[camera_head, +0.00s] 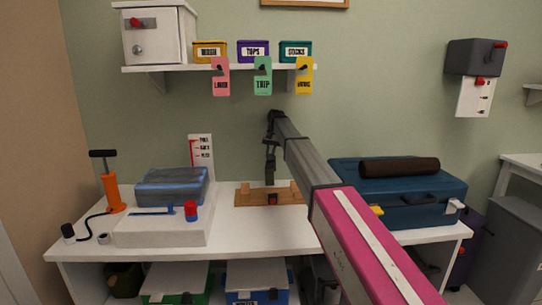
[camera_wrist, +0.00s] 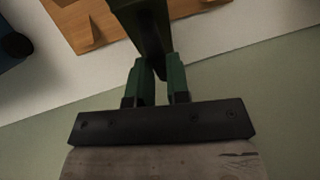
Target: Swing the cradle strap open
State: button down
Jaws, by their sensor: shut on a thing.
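The wooden cradle (camera_head: 245,197) sits on the white table near its middle, with short upright blocks and a small dark and red part (camera_head: 272,198) at its front. Its wood also shows at the top of the wrist view (camera_wrist: 88,32). The dark green cradle strap (camera_wrist: 145,22) stands up from the cradle and runs to between my fingertips. My gripper (camera_wrist: 160,70) is shut on the strap's end. In the head view my gripper (camera_head: 270,148) hangs pointing down above the cradle. There the strap and fingers blend into one dark shape.
A blue suitcase (camera_head: 415,211) with a dark roll (camera_head: 400,167) on it stands right of the cradle. A white box (camera_head: 160,232), blue-grey bundle (camera_head: 172,187) and orange pump (camera_head: 112,190) are left. A shelf (camera_head: 200,69) with hanging tags is above. Bare tabletop lies around the cradle.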

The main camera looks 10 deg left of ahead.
jog(key=shift+w+d, duration=0.1)
jog(key=c, duration=1.1)
grip_release()
jog(key=shift+r, duration=0.1)
jog(key=v, duration=0.7)
jog(key=shift+r, duration=0.15)
